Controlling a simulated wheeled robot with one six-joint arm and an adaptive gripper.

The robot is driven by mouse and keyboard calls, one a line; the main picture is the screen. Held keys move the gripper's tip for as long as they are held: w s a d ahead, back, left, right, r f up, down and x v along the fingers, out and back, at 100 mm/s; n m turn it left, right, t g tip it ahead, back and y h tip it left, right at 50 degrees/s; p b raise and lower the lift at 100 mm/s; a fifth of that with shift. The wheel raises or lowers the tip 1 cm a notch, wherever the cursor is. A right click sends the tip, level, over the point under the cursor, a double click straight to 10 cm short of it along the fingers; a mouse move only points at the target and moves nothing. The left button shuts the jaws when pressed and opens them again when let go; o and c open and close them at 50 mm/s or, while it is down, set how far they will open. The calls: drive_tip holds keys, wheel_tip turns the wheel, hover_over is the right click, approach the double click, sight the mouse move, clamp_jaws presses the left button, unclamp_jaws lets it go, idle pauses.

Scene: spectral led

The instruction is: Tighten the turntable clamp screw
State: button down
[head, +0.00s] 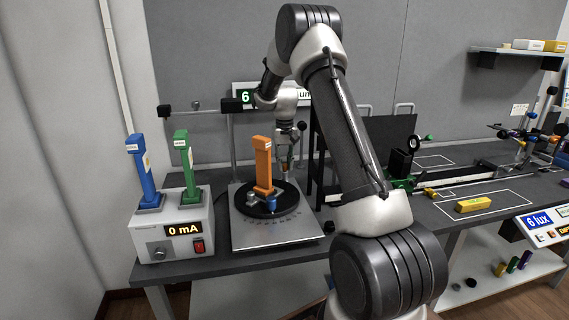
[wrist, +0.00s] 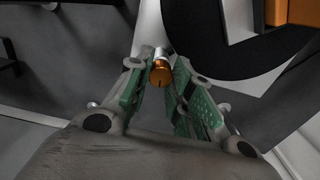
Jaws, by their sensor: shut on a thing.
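The turntable (head: 240,208) is a black disc on a pale metal plate (head: 275,233) on the bench. An upright orange post (head: 263,160) stands on it, with a small blue part at its foot. My gripper (head: 287,165) is behind and right of the post in the head view. In the wrist view my gripper (wrist: 160,85) has its green-padded fingers shut on the clamp screw (wrist: 160,73), a copper-coloured knob with a dark mark on its face. The black turntable rim (wrist: 190,62) and orange post (wrist: 289,12) show beside it. The screw is not discernible in the head view.
A power box (head: 172,228) reading 0 mA, with a blue post (head: 141,170) and a green post (head: 186,163), stands left of the turntable. An optical rail (head: 465,178) and a yellow block (head: 474,204) lie to the right. A display reading 6 is behind.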

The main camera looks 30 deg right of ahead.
sight(285, 164)
drive_tip(key=m, duration=0.6)
drive_tip(key=shift+m, duration=0.3)
drive_tip(key=m, duration=0.5)
drive_tip(key=shift+r+m, duration=0.1)
drive_tip(key=shift+m, duration=0.3)
drive_tip(key=shift+d, duration=0.1)
drive_tip(key=c, duration=1.3)
unclamp_jaws()
drive_tip(key=shift+o, duration=0.2)
wheel_tip(285, 164, up, 12)
